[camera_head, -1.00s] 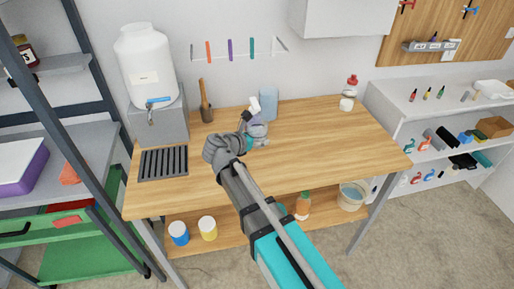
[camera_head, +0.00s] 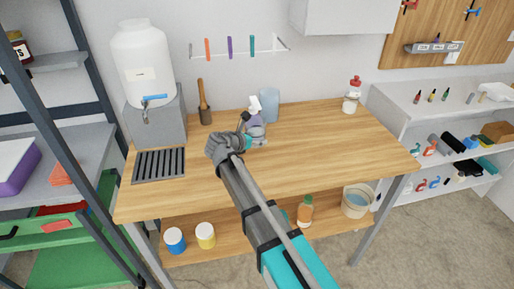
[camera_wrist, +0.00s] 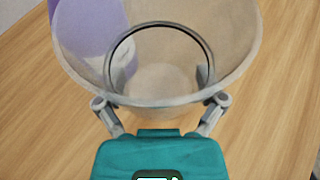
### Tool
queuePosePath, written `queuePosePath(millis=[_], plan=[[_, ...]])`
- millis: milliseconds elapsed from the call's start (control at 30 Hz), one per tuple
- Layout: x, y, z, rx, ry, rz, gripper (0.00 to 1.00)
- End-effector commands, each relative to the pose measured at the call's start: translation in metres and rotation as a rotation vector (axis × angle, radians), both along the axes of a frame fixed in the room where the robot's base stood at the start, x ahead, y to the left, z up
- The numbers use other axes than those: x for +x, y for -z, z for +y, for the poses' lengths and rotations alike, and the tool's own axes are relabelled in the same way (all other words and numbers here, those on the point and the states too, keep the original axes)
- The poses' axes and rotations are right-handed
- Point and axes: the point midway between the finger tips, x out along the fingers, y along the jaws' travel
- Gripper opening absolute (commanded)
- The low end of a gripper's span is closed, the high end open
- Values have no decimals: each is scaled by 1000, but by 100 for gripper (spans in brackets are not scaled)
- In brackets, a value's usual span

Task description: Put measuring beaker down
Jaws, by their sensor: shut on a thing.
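The measuring beaker (camera_wrist: 245,50) is a clear, wide-rimmed vessel that fills the upper middle of the wrist view. My gripper (camera_wrist: 161,98) is shut on it, with its fingers at either side of the near wall. In the head view my gripper (camera_head: 250,134) is over the back middle of the wooden workbench (camera_head: 320,140). The beaker is small there and partly hidden by my arm. I cannot tell whether its base touches the bench top.
A spray bottle with a white head (camera_head: 255,104) and a blue translucent container (camera_head: 270,104) stand close behind the gripper. A purple object (camera_wrist: 85,30) shows through the beaker. A drain grille (camera_head: 159,166) lies left; the bench's right side is clear.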

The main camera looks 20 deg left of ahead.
Motion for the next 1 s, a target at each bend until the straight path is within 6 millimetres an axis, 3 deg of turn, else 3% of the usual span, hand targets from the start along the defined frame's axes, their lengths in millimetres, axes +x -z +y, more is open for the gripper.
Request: queuePosePath(millis=[267,733,1000], plan=[[1,1,0,0,1,0,57],[8,35,2,0,1,0,57],[8,40,2,0,1,0,57]])
